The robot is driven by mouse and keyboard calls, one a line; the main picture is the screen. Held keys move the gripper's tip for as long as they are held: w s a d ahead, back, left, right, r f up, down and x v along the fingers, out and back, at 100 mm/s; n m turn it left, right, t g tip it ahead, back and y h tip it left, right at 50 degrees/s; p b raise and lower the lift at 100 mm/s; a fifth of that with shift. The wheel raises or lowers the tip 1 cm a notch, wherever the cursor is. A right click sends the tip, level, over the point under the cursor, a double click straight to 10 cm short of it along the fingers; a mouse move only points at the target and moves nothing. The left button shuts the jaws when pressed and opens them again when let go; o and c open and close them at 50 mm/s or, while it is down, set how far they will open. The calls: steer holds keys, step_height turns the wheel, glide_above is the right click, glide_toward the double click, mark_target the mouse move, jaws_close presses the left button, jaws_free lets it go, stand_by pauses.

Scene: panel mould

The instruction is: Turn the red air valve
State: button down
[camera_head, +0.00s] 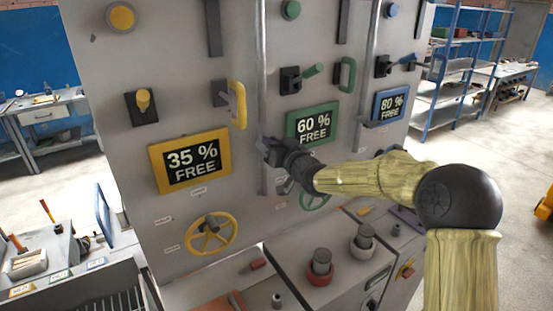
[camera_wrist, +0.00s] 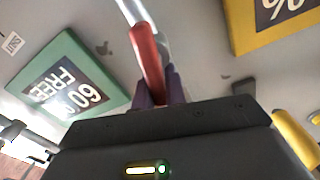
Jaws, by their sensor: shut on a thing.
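The red air valve's handle (camera_wrist: 147,58) is a narrow red lever in the middle of the wrist view, beside a silver pipe (camera_wrist: 131,9). My gripper (camera_wrist: 159,86) has its purple fingers shut on the lower end of this lever. In the head view my gripper (camera_head: 268,150) is at the grey panel (camera_head: 240,60), at the vertical pipe (camera_head: 262,80) between the yellow and green columns. There the red lever is hidden behind my gripper.
A yellow "35 % FREE" sign (camera_head: 153,165) is left of my gripper and a green "60 % FREE" sign (camera_head: 291,136) right of it. A yellow handwheel (camera_head: 211,233) is below left. A yellow handle (camera_head: 238,104) and green handle (camera_head: 348,74) stick out above.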

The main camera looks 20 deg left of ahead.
stand_by(0.3)
steer(key=m, duration=0.1)
steer(key=m+p, duration=0.1)
steer(key=m, duration=0.1)
steer(key=shift+w+d+f+m, duration=0.25)
steer(key=shift+w+f+m, duration=0.05)
steer(key=shift+m, duration=0.1)
steer(key=m, duration=0.2)
steer(key=m+p, duration=0.1)
steer(key=shift+w+d+f+m, duration=0.25)
steer(key=shift+f+m, duration=0.05)
